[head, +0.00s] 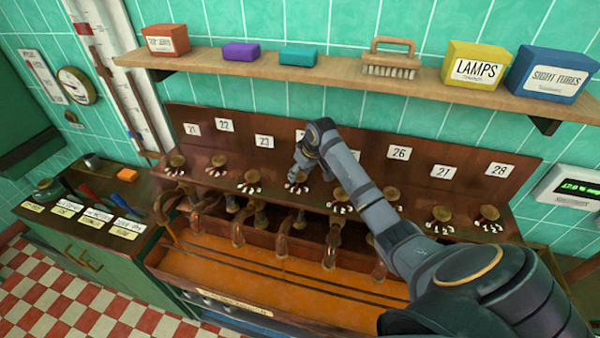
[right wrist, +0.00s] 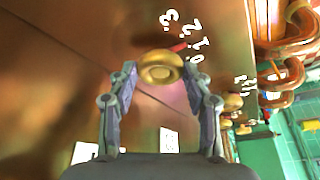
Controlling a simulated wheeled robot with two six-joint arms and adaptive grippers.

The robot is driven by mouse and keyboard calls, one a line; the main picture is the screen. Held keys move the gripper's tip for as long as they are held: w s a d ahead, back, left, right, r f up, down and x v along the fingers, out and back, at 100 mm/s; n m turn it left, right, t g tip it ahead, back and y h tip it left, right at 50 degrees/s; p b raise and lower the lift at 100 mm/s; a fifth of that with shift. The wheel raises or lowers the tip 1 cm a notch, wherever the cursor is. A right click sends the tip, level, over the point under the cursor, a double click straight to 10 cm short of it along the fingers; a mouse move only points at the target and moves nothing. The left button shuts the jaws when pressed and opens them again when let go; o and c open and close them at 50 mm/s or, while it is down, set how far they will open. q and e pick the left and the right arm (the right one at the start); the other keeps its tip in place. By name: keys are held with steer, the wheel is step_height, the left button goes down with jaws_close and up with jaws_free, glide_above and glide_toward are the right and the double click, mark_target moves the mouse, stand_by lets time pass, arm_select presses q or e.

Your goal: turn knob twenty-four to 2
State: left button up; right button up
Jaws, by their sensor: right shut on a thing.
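Knob twenty-four is a round brass knob in the right wrist view (right wrist: 160,69), on a brown metal panel. My right gripper (right wrist: 161,75) has its two fingers on either side of it, shut on it. White figures 0, 1, 2 and 3 curve around the knob. A short red pointer (right wrist: 179,46) shows beside it, toward the 1 and 2; its exact reading is hard to tell. In the head view my right gripper (head: 298,168) covers most of this knob, the fourth from the left, and hides part of its number plate. My left gripper is not in view.
Other brass knobs stand close on both sides, such as one under plate 23 (head: 251,176) and one to the right (head: 340,193). Copper spouts (head: 332,245) stand in front over an orange trough (head: 200,266). A wooden shelf (head: 350,83) with boxes runs above.

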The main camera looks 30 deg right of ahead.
steer(key=shift+w+d+r+n+y, duration=0.1)
steer(key=shift+n+y, duration=0.15)
steer(key=shift+n, duration=0.55)
steer(key=shift+d+n+y, duration=0.1)
steer(key=shift+n+y, duration=0.15)
steer(key=shift+n, duration=0.55)
steer(key=o, duration=1.2)
steer(key=shift+c, duration=0.2)
steer(key=v, duration=0.7)
steer(key=shift+r, duration=0.2)
steer(key=shift+d, duration=0.1)
